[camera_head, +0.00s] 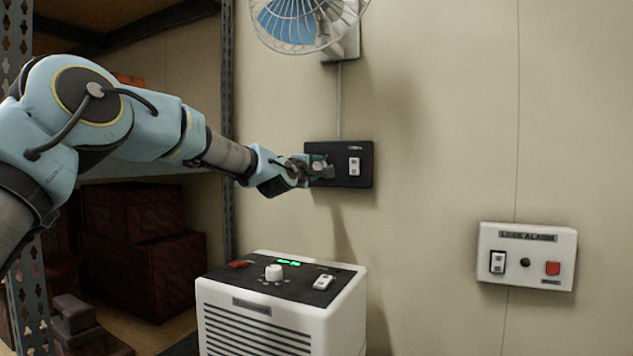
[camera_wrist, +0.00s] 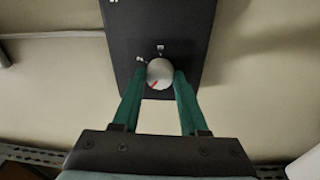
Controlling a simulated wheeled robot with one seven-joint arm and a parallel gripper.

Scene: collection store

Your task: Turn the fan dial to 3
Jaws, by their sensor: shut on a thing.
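The black fan control plate (camera_head: 345,178) is mounted on the wall below the fan (camera_head: 305,22). Its round white dial (camera_wrist: 159,72) with a red pointer mark shows in the wrist view, where the mark points toward the lower left of the picture. My gripper (camera_head: 318,168) is at the left part of the plate. In the wrist view my gripper's green fingers (camera_wrist: 160,84) stand on both sides of the dial and are shut on it. The numbers around the dial are too small or hidden to read. A white switch (camera_head: 354,165) sits on the plate's right part.
A white unit (camera_head: 281,310) with a knob, a red button and a switch on its black top stands below the plate. A leak alarm box (camera_head: 526,257) hangs on the wall at the right. Shelving with dark red boxes (camera_head: 140,235) is at the left.

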